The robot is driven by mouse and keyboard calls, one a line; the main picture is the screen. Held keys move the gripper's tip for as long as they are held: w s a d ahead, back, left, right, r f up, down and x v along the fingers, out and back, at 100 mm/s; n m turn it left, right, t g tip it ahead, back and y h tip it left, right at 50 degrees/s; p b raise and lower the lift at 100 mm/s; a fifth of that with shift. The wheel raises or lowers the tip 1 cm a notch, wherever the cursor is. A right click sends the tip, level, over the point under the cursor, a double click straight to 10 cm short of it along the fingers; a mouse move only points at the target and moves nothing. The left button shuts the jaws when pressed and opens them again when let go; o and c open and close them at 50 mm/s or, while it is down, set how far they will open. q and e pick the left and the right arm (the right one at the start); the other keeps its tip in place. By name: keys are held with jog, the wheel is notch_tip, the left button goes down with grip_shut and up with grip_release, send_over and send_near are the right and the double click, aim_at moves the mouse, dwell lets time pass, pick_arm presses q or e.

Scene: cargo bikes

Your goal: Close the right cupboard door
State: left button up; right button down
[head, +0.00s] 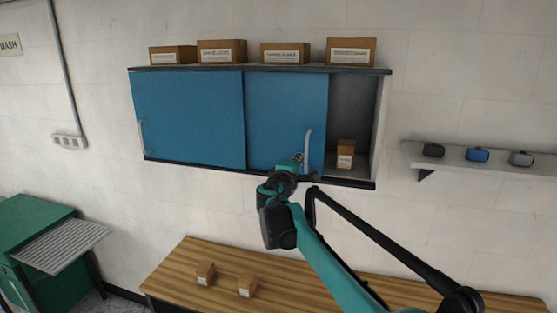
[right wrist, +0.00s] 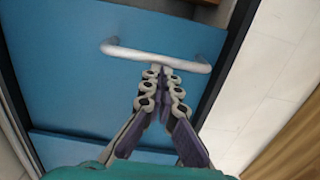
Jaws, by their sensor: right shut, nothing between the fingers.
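The wall cupboard has two blue sliding doors. The right cupboard door (head: 275,115) stands part open, leaving a gap at the cupboard's right end with the grey inside (head: 350,105) showing. Its upright silver handle (head: 308,146) is near the door's right edge; it also shows in the right wrist view (right wrist: 150,54). My right gripper (head: 299,160) is shut and empty, at the left side of the handle in the head view. In the right wrist view its closed fingertips (right wrist: 161,70) are right by the handle bar; I cannot tell whether they touch. My left gripper is not in view.
The left door (head: 190,117) covers the cupboard's left part. A small box (head: 346,153) stands inside the open gap. Several boxes stand on top. A shelf (head: 490,160) is at the right, and a wooden bench (head: 200,291) is below.

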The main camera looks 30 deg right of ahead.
jog(key=s+d, duration=1.1)
jog(key=s, duration=0.2)
jog(key=shift+s+d, duration=0.3)
